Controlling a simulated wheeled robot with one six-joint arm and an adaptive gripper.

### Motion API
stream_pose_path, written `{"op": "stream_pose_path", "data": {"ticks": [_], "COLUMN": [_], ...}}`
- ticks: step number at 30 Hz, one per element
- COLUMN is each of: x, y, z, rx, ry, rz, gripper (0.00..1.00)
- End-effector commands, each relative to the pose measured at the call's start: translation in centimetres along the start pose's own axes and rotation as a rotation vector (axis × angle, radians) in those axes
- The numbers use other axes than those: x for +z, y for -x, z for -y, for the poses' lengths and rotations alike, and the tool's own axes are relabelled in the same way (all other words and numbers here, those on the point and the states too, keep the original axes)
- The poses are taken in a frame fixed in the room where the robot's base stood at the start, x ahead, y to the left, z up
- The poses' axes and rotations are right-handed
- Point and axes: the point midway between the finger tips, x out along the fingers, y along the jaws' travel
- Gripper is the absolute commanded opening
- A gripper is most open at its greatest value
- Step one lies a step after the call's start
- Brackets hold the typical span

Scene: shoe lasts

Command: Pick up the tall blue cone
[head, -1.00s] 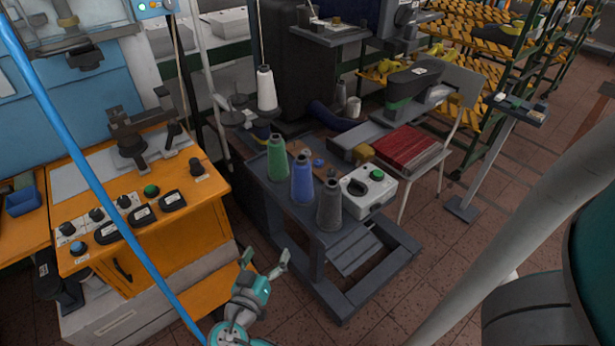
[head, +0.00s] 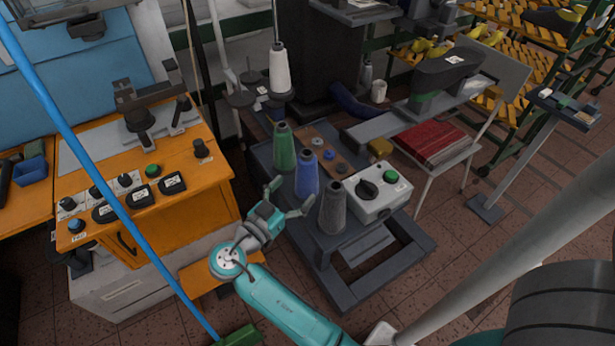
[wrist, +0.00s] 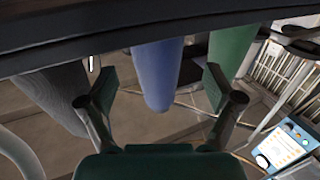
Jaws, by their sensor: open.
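The tall blue cone (head: 306,175) stands upright on the dark grey table, between a green cone (head: 284,148) and a grey cone (head: 332,208). My gripper (head: 291,196) is open and empty at the table's near left edge, its fingers spread towards the blue cone. In the wrist view the picture is upside down, and the blue cone (wrist: 158,78) hangs tip down between the two fingers of my gripper (wrist: 160,88). It looks beyond the fingertips; I cannot tell the exact gap. The green cone (wrist: 232,50) and grey cone (wrist: 55,95) flank it.
A control box (head: 378,192) with a black knob and green button sits right of the grey cone. The table (head: 340,243) has an open lower frame. An orange cabinet (head: 190,222) stands left of my arm. A white spool (head: 280,72) stands behind.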

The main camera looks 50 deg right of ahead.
Motion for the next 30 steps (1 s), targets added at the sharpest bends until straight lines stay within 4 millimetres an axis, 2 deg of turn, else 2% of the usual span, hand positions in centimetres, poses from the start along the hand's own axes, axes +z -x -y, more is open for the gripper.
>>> {"op": "stream_pose_path", "data": {"ticks": [12, 22, 23, 30], "x": [-0.3, -0.3, -0.3, -0.3], "y": [-4.7, -5.2, -5.2, -5.2], "z": [-0.4, -0.3, -0.3, -0.3], "rx": [0.001, -0.001, -0.001, -0.001], "ry": [0.001, 0.001, 0.001, 0.001], "rz": [0.000, 0.000, 0.000, 0.000], "gripper": [0.91, 0.91, 0.86, 0.26]}}
